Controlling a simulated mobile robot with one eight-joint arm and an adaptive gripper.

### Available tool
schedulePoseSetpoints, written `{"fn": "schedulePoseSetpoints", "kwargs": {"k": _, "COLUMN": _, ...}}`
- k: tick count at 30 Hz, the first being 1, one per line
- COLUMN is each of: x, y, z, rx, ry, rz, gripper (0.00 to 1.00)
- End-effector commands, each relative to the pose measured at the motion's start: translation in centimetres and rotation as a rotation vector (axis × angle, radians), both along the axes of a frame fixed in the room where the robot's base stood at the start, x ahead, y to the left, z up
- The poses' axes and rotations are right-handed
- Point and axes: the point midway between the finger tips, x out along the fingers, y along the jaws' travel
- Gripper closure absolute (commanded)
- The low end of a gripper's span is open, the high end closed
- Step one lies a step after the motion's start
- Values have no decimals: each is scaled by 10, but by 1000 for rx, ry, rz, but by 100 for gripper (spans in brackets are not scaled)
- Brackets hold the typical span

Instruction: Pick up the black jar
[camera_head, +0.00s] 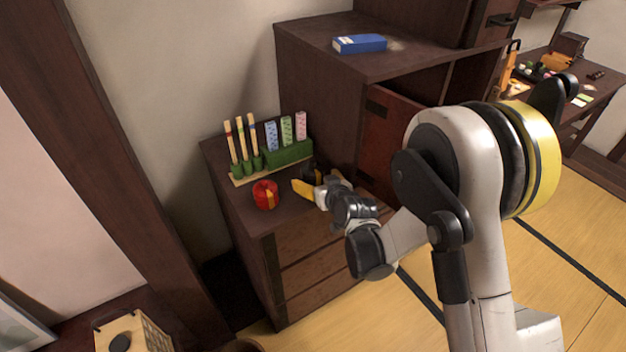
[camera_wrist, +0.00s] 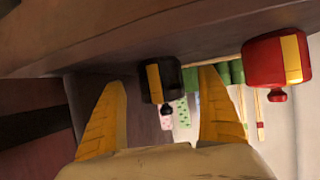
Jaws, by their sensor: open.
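The black jar (camera_wrist: 174,77) has a yellow label and appears inverted in the wrist view, just beyond and between my two yellow fingertips. In the head view the black jar (camera_head: 308,172) is a small dark shape, mostly hidden behind my gripper (camera_head: 307,182). My gripper is open and empty, low over the top of the small dark cabinet. The gap between fingers and jar is hard to judge, and I see no clear contact.
A red jar (camera_head: 265,195) stands left of my gripper on the low cabinet (camera_head: 236,203). Behind are a green holder (camera_head: 288,153) with patterned blocks and a rack of sticks (camera_head: 240,150). A taller cabinet (camera_head: 318,85) rises close on the right, with a blue box (camera_head: 360,44) on top.

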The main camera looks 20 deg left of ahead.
Motion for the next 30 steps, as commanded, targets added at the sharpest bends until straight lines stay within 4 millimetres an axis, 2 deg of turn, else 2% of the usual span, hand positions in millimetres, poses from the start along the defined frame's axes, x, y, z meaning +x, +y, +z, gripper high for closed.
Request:
{"fn": "schedulePoseSetpoints", "kwargs": {"k": 1, "x": 5, "y": 5, "z": -11, "rx": -1, "ry": -1, "rz": 0, "gripper": 14}}
{"fn": "schedulePoseSetpoints", "kwargs": {"k": 3, "x": 13, "y": 11, "z": -15, "rx": -1, "ry": -1, "rz": 0, "gripper": 14}}
{"fn": "schedulePoseSetpoints", "kwargs": {"k": 7, "x": 21, "y": 18, "z": -18, "rx": 0, "ry": 0, "rz": 0, "gripper": 14}}
{"fn": "schedulePoseSetpoints", "kwargs": {"k": 14, "x": 22, "y": 18, "z": -17, "rx": 0, "ry": 0, "rz": 0, "gripper": 14}}
{"fn": "schedulePoseSetpoints", "kwargs": {"k": 17, "x": 22, "y": 18, "z": -17, "rx": -1, "ry": 1, "rz": 0, "gripper": 41}}
{"fn": "schedulePoseSetpoints", "kwargs": {"k": 18, "x": 22, "y": 18, "z": -17, "rx": -1, "ry": 1, "rz": 0, "gripper": 53}}
{"fn": "schedulePoseSetpoints", "kwargs": {"k": 21, "x": 22, "y": 18, "z": -17, "rx": -1, "ry": 1, "rz": 0, "gripper": 78}}
{"fn": "schedulePoseSetpoints", "kwargs": {"k": 30, "x": 22, "y": 18, "z": -10, "rx": 0, "ry": 0, "rz": -1, "gripper": 79}}
